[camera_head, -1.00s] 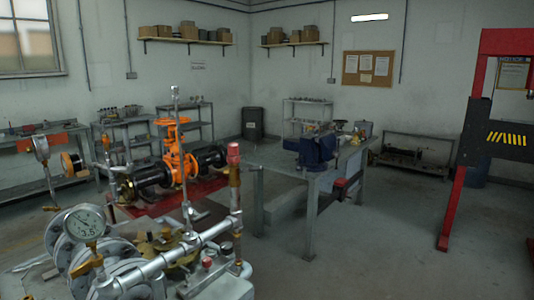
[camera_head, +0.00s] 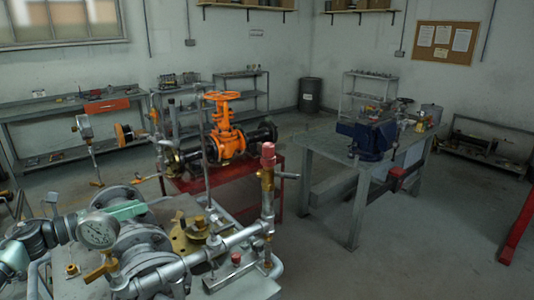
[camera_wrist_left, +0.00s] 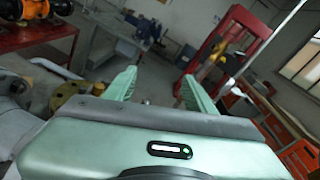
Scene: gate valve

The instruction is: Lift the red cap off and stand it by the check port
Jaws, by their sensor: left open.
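The red cap (camera_head: 268,152) sits upright on top of a brass fitting (camera_head: 267,181) on a vertical pipe, right of centre in the head view. A side handle sticks out to the right just below it. I cannot tell for certain which fitting is the check port. My left gripper (camera_head: 147,207) comes in from the left behind the pressure gauge, well left of the cap and lower in the picture. In the left wrist view its two green fingers (camera_wrist_left: 160,90) are apart with nothing between them. The red cap cannot be made out there. My right gripper is not in view.
The pressure gauge (camera_head: 98,229) and grey flanges (camera_head: 135,240) crowd the front left. A thin upright rod (camera_head: 205,165) and a silver pipe (camera_head: 225,242) lie between gripper and cap. An orange gate valve (camera_head: 226,130) stands behind. A blue vise (camera_head: 366,140) is on the right bench.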

